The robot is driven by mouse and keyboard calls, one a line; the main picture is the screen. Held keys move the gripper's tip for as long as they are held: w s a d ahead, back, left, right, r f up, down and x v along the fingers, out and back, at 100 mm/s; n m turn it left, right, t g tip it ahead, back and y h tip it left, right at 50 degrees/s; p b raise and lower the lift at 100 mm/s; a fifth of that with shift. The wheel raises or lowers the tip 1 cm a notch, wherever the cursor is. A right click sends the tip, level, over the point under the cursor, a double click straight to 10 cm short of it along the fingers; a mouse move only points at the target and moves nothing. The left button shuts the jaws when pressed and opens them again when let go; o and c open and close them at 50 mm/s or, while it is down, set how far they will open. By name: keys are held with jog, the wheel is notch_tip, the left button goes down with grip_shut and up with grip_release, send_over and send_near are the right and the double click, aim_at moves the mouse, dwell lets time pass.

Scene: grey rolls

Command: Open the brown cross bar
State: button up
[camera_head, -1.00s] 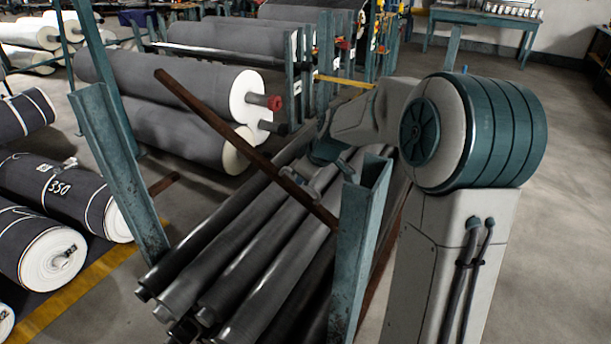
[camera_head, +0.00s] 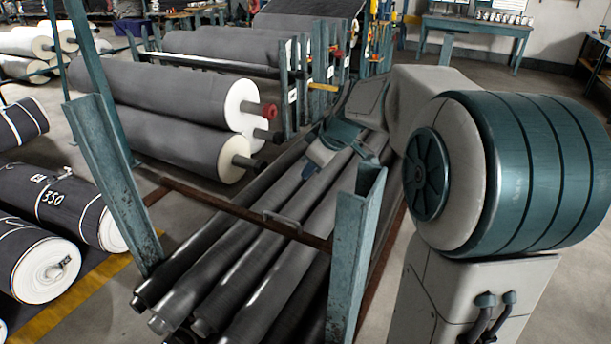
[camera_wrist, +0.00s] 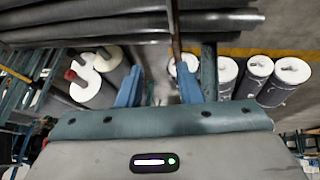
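The brown cross bar (camera_head: 235,212) runs low across the dark poles between the two teal posts, its left end reaching towards the left post (camera_head: 112,180) and its right end at the right post (camera_head: 355,250). I cannot tell whether the left end touches its post. A grey handle (camera_head: 282,222) sits on the bar. My gripper (camera_wrist: 160,90) shows two blue fingers apart with nothing clearly between them; a narrow dark bar, seemingly the cross bar (camera_wrist: 174,30), ends near the right finger. In the head view my gripper is behind the handle, apart from it, with its fingertips unclear.
Dark poles (camera_head: 225,270) lie stacked between the posts. Large grey rolls (camera_head: 165,95) rest on a rack behind. Black rolls (camera_head: 60,205) lie on the floor at left, past a yellow line (camera_head: 75,300). Open floor (camera_head: 490,75) lies at the back right.

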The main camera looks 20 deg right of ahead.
jog(key=shift+v, duration=1.8)
